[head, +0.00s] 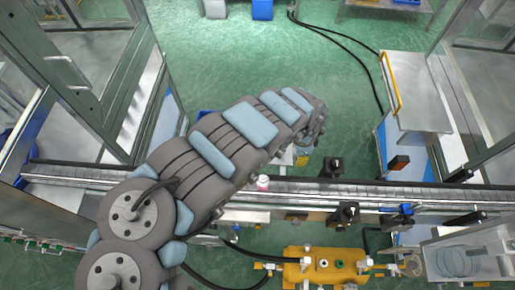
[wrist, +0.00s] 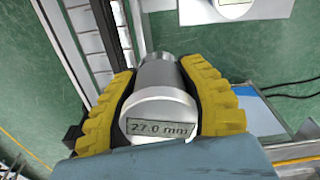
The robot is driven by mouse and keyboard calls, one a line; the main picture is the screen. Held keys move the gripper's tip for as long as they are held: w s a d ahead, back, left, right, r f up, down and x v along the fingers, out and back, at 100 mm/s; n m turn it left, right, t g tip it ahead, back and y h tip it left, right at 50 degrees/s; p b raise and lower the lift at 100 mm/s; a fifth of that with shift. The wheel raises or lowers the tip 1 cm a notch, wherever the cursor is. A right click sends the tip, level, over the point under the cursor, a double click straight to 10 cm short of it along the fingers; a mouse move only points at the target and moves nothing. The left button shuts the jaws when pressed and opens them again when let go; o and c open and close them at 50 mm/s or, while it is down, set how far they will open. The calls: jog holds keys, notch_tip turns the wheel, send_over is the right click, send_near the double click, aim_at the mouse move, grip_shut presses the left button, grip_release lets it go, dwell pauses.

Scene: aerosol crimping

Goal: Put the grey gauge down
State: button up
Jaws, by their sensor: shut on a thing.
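In the wrist view, the grey gauge (wrist: 160,103) is a silvery cylinder with a small display that reads 27.0 mm. My gripper (wrist: 158,85) has yellow ribbed fingers, one on each side of the gauge, and is shut on it. The gauge points away from the wrist camera, with a narrower metal end at the far side. What lies directly under the gauge is hidden. In the head view, my arm covers the gripper and the gauge, so I cannot see them there.
A conveyor rail (head: 300,190) crosses the head view, with small black devices (head: 345,214) along it. A grey cart (head: 416,105) with a yellow handle stands at right. In the wrist view, a pale surface (wrist: 215,25) lies beyond the gripper.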

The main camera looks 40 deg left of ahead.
jog(key=s+a+n+p, duration=0.2)
jog(key=s+a+n, duration=0.1)
jog(key=s+a, duration=1.35)
jog(key=shift+w+a+f+b, duration=0.15)
jog(key=shift+w+f+b, duration=1.15)
jog(key=shift+w, duration=0.75)
jog(key=shift+w+a+f+b, duration=0.15)
jog(key=shift+w+f+b, duration=1.15)
jog(key=shift+w, duration=0.8)
jog(key=shift+w+a+f+b, duration=0.15)
jog(key=shift+w+f+b, duration=1.15)
jog(key=shift+w, duration=0.75)
jog(key=shift+w+a+f, duration=0.1)
jog(key=shift+w+f, duration=0.2)
jog(key=shift+f, duration=0.25)
jog(key=shift+w+f, duration=0.4)
jog(key=shift+w, duration=0.15)
jog(key=shift+w+a+f+b, duration=0.1)
jog(key=shift+w+f+b, duration=0.15)
jog(key=shift+f+b, duration=0.1)
jog(key=shift+f, duration=0.75)
jog(key=shift+s+f+b, duration=0.1)
jog(key=shift+f+b, duration=0.2)
jog(key=shift+f, duration=0.65)
